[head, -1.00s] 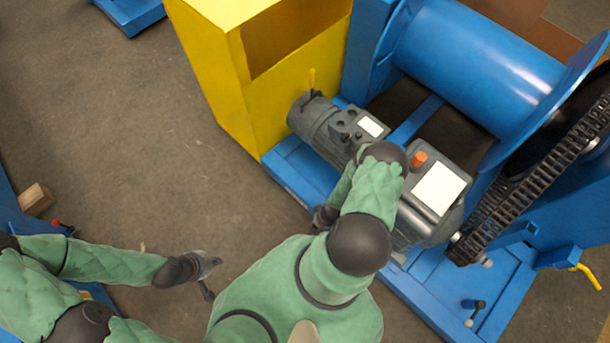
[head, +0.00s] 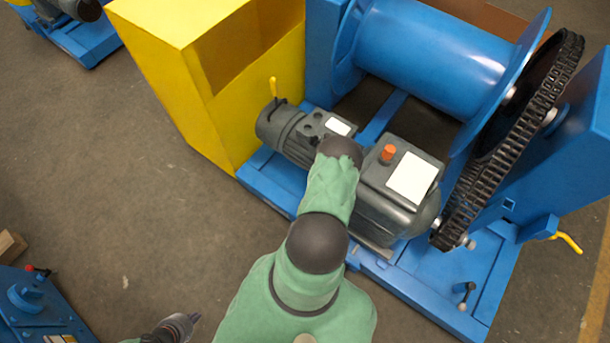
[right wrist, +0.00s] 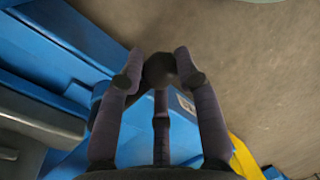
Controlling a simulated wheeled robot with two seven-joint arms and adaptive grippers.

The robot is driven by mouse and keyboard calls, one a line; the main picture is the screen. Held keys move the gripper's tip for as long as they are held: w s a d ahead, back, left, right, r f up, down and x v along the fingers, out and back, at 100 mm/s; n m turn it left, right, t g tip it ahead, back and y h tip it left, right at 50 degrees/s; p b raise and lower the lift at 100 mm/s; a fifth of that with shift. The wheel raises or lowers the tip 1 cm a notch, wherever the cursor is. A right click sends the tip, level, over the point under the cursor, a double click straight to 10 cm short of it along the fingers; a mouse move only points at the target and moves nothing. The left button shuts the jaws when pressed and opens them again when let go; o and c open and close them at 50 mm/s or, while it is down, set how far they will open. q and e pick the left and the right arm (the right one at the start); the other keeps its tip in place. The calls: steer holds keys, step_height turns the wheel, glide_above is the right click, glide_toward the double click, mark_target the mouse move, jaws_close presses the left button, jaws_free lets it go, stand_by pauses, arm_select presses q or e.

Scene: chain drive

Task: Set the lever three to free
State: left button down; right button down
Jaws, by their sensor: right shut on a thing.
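In the right wrist view my right gripper (right wrist: 160,68) is shut on a dark round knob (right wrist: 159,72), with its fingers closed around it. I take this knob as a lever's end; its stem and any number label are hidden. In the head view my right arm covers that gripper, beside the grey gearbox. A short dark lever (head: 465,296) stands on the blue base at the lower right. A yellow lever (head: 273,88) stands at the grey motor (head: 288,135). My left gripper (head: 190,319) is at the bottom edge, apart from the machine; its finger opening is unclear.
The blue drum (head: 435,45) and the black chain (head: 510,150) stand at the back right. A yellow cabinet (head: 185,100) is behind the motor. A yellow handle (head: 567,241) sticks out at the right.

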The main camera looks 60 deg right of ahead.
stand_by(0.3)
steer(key=c, duration=0.9)
jaws_free()
steer(key=shift+o, duration=0.2)
step_height(320, 180, up, 12)
steer(key=d, duration=0.2)
steer(key=shift+s, duration=0.45)
steer(key=shift+d+f, duration=0.1)
steer(key=shift+f, duration=0.05)
